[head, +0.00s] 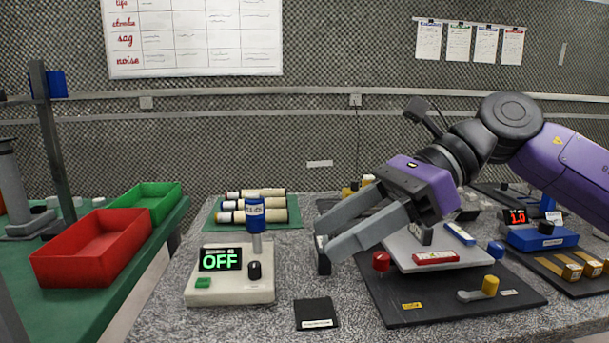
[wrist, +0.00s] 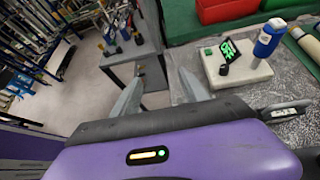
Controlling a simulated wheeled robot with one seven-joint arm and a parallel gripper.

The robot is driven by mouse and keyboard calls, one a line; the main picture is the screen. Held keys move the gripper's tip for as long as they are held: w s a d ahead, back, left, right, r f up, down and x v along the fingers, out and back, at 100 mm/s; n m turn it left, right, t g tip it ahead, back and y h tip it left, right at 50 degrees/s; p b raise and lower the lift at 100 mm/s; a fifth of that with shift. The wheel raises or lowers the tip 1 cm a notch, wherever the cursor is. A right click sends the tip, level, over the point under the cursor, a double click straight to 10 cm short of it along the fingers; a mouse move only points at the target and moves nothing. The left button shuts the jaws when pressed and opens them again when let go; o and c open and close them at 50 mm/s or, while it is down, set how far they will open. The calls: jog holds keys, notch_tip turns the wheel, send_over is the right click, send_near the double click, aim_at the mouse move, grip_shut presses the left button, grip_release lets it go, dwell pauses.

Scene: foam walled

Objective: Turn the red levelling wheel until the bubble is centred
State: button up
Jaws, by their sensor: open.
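The red levelling wheel (head: 380,262) stands at the left corner of a black base plate (head: 455,312). A pale tilting plate (head: 400,244) above the base carries a red-framed strip (head: 436,258) and a blue-framed strip (head: 459,234). No bubble can be made out. My gripper (head: 325,243) is open and empty, left of the red wheel and apart from it, partly in front of the plate's back left. In the wrist view my gripper (wrist: 160,75) points away toward the floor and a cabinet; the wheel is not in that view.
A white box reading OFF (head: 230,275) with a blue-topped post (head: 255,211) stands left of my gripper. A small black pad (head: 316,313) lies in front. Yellow (head: 490,285) and blue (head: 495,249) knobs stand on the right. Red (head: 92,248) and green (head: 150,210) bins are far left.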

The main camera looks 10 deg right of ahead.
jog(key=s+a+r+m+g+y+p, duration=0.1)
jog(key=s+a+r+y, duration=0.2)
jog(key=a+r+y, duration=0.2)
jog(key=shift+r+p, duration=0.3)
jog(key=shift+r, duration=0.75)
